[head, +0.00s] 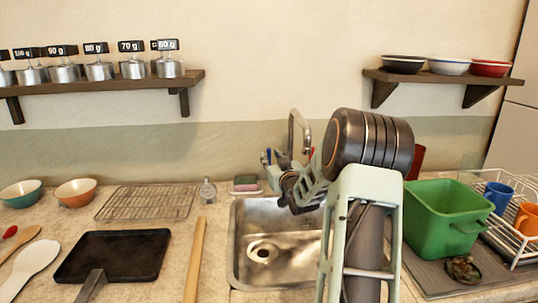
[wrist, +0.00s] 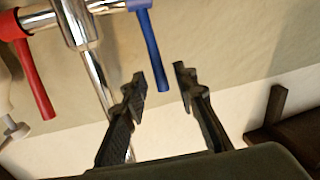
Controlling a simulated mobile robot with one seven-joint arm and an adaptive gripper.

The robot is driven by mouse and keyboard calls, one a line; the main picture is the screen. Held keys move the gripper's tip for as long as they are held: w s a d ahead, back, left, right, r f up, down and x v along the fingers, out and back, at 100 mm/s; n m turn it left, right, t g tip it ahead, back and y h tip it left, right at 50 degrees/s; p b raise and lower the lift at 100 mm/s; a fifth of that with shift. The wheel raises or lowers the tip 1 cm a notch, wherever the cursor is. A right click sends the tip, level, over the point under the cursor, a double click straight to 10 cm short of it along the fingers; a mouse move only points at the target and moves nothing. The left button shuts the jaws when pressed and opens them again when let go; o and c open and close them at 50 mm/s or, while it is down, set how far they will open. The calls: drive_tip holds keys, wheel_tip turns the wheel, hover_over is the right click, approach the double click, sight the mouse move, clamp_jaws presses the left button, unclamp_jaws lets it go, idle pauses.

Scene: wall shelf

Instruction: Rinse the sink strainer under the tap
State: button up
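The metal tap (head: 298,130) stands behind the steel sink (head: 238,262). Its blue lever (wrist: 150,50) and red lever (wrist: 32,85) show in the wrist view. My gripper (head: 276,158) is at the tap, above the back of the sink. In the wrist view its fingers (wrist: 160,76) are apart with nothing held. The blue lever's tip appears between the fingertips; contact cannot be told. A small dark, mottled round piece (head: 462,268), possibly the strainer, lies on the grey mat right of the sink. The drain (head: 262,251) shows in the basin.
A green tub (head: 440,215) and a dish rack (head: 520,245) with blue and orange mugs stand at the right. A sponge (head: 245,183) sits behind the sink. Shelves hang above both sides.

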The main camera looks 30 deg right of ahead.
drive_tip(key=shift+x, duration=1.4)
clamp_jaws()
